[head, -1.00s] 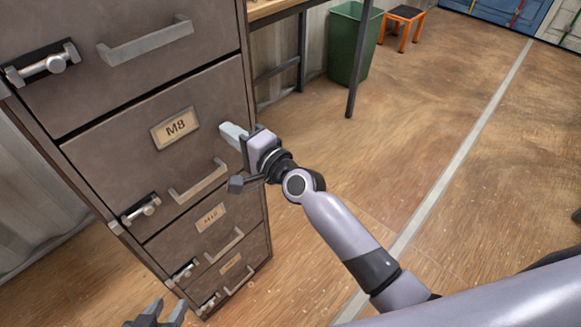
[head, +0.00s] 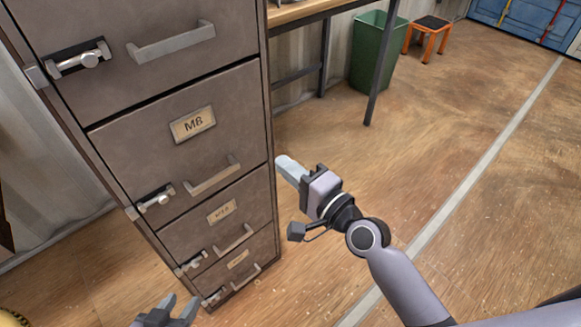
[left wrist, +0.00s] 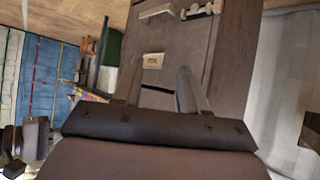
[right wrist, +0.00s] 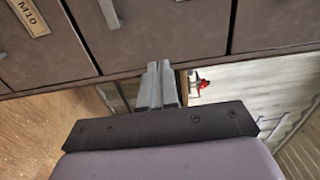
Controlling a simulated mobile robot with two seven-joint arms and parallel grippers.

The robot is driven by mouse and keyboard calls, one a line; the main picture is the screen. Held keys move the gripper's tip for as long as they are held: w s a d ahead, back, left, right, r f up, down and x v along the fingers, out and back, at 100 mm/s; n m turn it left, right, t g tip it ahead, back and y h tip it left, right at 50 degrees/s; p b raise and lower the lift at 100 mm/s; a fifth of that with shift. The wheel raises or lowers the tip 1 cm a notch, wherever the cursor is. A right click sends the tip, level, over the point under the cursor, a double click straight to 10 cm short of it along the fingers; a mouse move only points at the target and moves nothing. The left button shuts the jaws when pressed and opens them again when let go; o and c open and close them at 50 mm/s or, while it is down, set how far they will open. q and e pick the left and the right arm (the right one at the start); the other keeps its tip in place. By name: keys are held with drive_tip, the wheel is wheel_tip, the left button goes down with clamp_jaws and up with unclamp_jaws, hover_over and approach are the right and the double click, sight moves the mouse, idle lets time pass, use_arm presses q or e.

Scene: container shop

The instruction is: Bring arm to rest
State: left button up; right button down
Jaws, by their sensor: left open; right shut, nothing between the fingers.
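My right gripper (head: 289,168) is shut and empty, just right of the cabinet's front in the head view. Its closed fingers also show in the right wrist view (right wrist: 160,84), with drawer fronts beyond them. My left gripper (head: 178,308) shows at the bottom edge of the head view, with its two fingers apart and nothing between them. The left wrist view shows its open fingers (left wrist: 158,90), pointing toward the cabinet. The grey metal cabinet (head: 165,165) has its visible drawers closed. Most of my left arm is out of the head view.
A workbench (head: 318,12) stands behind the cabinet. A green bin (head: 377,52) and an orange stool (head: 427,40) stand at the back. The wooden floor right of the cabinet is open, with a pale line (head: 500,140).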

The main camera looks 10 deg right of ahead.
drive_tip(key=shift+s+d, duration=0.2)
drive_tip(key=shift+s, duration=0.05)
drive_tip(key=s+d+f+n+g+h+p, duration=0.2)
drive_tip(key=s+d+f+n+h+p, duration=0.2)
drive_tip(key=s+d, duration=0.4)
drive_tip(key=s+d+f+n+g+h+p, duration=0.2)
drive_tip(key=s+d+f+n+h+p, duration=0.2)
drive_tip(key=s+d+n, duration=0.4)
wheel_tip(320, 180, down, 3)
drive_tip(key=shift+s+r+n+p, duration=0.2)
drive_tip(key=shift+s+n+p, duration=0.3)
drive_tip(key=shift+s, duration=0.65)
